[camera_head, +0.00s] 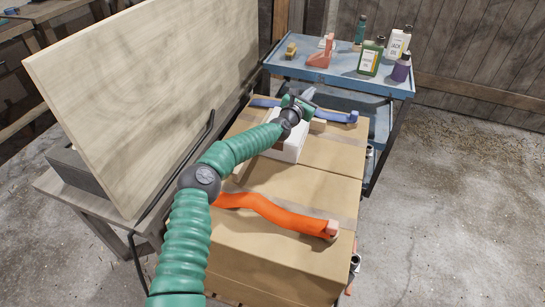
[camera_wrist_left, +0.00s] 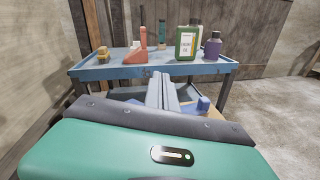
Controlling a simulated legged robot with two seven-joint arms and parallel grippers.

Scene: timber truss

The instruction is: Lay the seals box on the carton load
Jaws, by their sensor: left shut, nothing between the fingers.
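A white box (camera_head: 288,151), which looks like the seals box, lies flat on the carton load (camera_head: 322,190), near its far half. My left arm and gripper cover part of it. The carton load is brown cardboard cartons side by side, with tape along the tops. My left gripper (camera_head: 301,97) is just beyond the white box, over the far carton. Its grey fingers show close together in the wrist view (camera_wrist_left: 162,90), with nothing between them. The wrist view does not show the white box. My right gripper is in neither view.
An orange strap (camera_head: 270,210) lies across the near carton and a blue strap (camera_head: 335,116) across the far one. A blue cart (camera_head: 385,85) with bottles and an orange tool (camera_head: 321,55) stands behind. A large wooden panel (camera_head: 150,90) stands at left. Floor at right is clear.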

